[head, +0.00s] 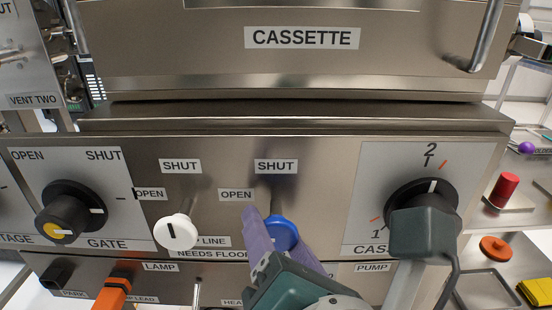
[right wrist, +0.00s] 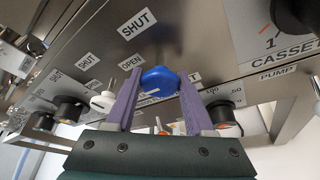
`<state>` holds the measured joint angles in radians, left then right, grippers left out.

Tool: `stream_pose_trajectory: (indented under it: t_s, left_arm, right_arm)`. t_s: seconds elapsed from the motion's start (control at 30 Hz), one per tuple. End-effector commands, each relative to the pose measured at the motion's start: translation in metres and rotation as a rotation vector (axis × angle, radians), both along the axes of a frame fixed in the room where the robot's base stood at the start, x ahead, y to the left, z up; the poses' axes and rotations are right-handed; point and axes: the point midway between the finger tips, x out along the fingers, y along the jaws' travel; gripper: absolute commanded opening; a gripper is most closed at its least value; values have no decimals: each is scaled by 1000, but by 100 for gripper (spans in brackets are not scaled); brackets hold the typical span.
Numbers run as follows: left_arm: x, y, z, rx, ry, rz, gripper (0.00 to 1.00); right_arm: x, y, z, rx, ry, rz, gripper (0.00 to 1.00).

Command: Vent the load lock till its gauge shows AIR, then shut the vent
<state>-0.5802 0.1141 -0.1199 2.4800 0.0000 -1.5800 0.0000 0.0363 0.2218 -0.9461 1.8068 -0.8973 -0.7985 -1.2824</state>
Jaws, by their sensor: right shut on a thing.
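A blue knob (head: 283,233) sits on the steel front panel, below a SHUT label (head: 276,167) and to the lower right of an OPEN label (head: 236,195). My right gripper (head: 272,232) has purple fingers, one on each side of the blue knob, and is shut on it. The right wrist view shows the blue knob (right wrist: 160,82) between the fingers (right wrist: 160,88). The writing below this knob is hidden by the gripper, so I cannot read whether it is the vent. No gauge reading AIR shows. My left gripper is not in view.
A white knob (head: 176,232) stands close to the left, with its own SHUT and OPEN labels. The black GATE knob (head: 70,212) is farther left. An orange-handled lever (head: 114,290) sits low left.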

Motion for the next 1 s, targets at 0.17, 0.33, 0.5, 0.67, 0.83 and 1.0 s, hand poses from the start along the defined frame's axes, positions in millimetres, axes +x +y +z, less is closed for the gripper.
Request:
stream_pose_trajectory:
  t_s: [0.17, 0.33, 0.5, 0.67, 0.83, 1.0]
  left_arm:
    - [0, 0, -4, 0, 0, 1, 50]
    - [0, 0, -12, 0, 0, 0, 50]
    - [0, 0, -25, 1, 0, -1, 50]
    - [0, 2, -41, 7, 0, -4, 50]
    - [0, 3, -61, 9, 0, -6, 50]
    - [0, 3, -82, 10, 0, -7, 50]
  right_arm:
    - [0, 0, -2, 41, 0, -1, 0]
    - [0, 0, -3, 135, 0, -2, 0]
    - [0, 0, -5, 275, 0, -1, 0]
    - [0, 0, -6, 429, 0, -3, 0]
    - [0, 0, -6, 592, -1, -2, 0]
    - [0, -1, -7, 754, -1, -4, 0]
